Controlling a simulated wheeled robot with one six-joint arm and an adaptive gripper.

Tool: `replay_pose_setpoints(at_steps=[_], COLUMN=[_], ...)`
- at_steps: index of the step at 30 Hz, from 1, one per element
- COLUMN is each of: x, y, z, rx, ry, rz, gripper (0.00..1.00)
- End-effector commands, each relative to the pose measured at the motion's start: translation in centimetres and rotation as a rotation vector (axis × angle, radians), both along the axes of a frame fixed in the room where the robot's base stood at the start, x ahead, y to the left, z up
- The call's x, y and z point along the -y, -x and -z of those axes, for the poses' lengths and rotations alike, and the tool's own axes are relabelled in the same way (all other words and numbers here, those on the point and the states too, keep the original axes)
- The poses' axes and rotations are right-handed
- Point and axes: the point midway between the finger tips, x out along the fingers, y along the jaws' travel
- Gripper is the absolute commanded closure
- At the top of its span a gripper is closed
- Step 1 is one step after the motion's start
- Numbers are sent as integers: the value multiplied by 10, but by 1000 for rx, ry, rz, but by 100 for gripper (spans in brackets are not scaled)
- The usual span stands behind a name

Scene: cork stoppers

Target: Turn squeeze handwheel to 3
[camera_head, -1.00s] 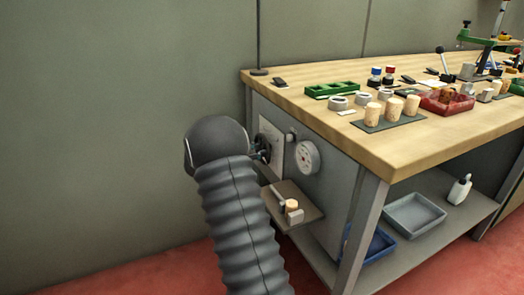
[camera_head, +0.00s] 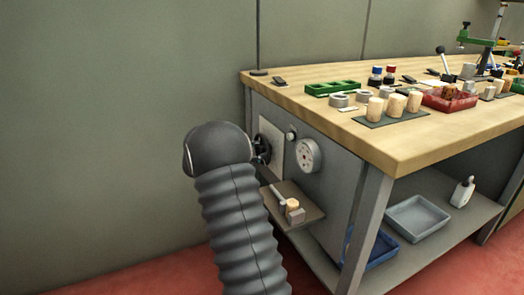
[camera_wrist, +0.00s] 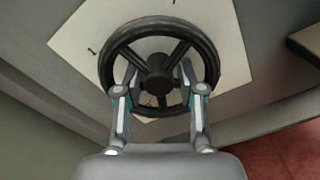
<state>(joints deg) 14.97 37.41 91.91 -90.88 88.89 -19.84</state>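The black handwheel (camera_wrist: 206,50) fills the upper middle of the wrist view, with spokes and a round hub. It stands in front of a white plate (camera_wrist: 75,38) with a "1" at its left and part of another mark at the top edge. My gripper (camera_wrist: 158,68) is at the wheel, its two fingers apart on either side of the hub, overlapping the rim's lower part. A gap shows between each fingertip and the hub; I cannot tell whether the fingers touch spokes. In the head view my dark arm hides most of the wheel.
A round white dial (camera_head: 307,155) is on the bench side, right of the plate. Below it a small shelf (camera_head: 312,213) holds a cork in a fixture. The wooden bench top (camera_head: 400,152) carries corks and trays. The wall side at left is clear.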

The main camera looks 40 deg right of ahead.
Motion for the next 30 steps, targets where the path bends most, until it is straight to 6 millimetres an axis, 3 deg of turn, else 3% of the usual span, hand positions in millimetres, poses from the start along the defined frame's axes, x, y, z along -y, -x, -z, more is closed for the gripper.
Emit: replay_pose_setpoints(at_steps=[5, 21, 30], x=[-11, -102, -117], y=[-4, -25, -27], z=[0, 0, 0], rx=[0, 0, 0], ry=[0, 0, 0], rz=[-4, -2, 1], gripper=[61, 61, 61])
